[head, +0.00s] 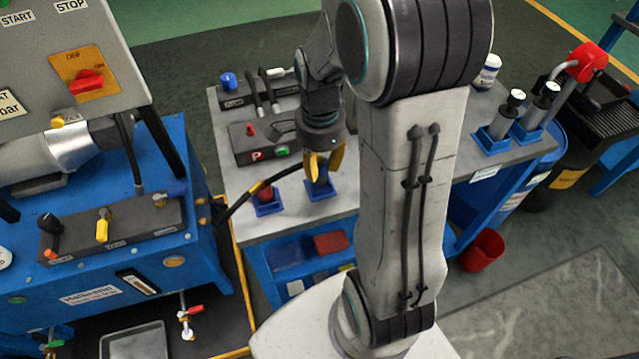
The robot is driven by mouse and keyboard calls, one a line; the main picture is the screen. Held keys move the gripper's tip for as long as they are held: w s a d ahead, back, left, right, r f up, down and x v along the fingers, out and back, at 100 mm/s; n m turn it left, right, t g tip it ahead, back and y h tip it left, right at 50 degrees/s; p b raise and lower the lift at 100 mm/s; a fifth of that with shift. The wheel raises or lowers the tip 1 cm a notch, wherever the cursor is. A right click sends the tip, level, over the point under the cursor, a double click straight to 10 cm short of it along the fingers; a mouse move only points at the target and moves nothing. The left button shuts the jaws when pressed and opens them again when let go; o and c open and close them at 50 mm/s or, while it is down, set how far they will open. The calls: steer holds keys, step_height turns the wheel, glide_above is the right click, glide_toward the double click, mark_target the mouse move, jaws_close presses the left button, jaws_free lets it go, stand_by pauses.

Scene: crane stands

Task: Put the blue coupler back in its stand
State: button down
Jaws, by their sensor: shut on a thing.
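My gripper (324,168) points down over the left part of the grey bench top, its yellow fingers shut on the blue coupler (321,178). The coupler is small and dark here, and the fingers cover much of it. It is upright, at the blue square stand (320,191). I cannot tell whether its lower end is inside the stand or just above it. A second blue stand (268,209) to the left holds a red coupler (266,194), with a black hose running off to the left.
A dark box with a red knob (251,130) and a box with a blue knob (228,81) stand behind. Blue stands with metal cylinders (499,124) are at the right. The blue machine (90,260) is at the left. My arm hides the bench's middle.

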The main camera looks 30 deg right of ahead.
mark_target(320, 174)
steer(key=shift+f, duration=0.1)
steer(key=shift+f+b, duration=1.4)
steer(key=shift+f, duration=0.05)
steer(key=c, duration=0.9)
jaws_free()
steer(key=shift+r, duration=0.1)
steer(key=shift+r, duration=0.15)
steer(key=shift+r+p, duration=2.25)
steer(key=shift+r, duration=0.1)
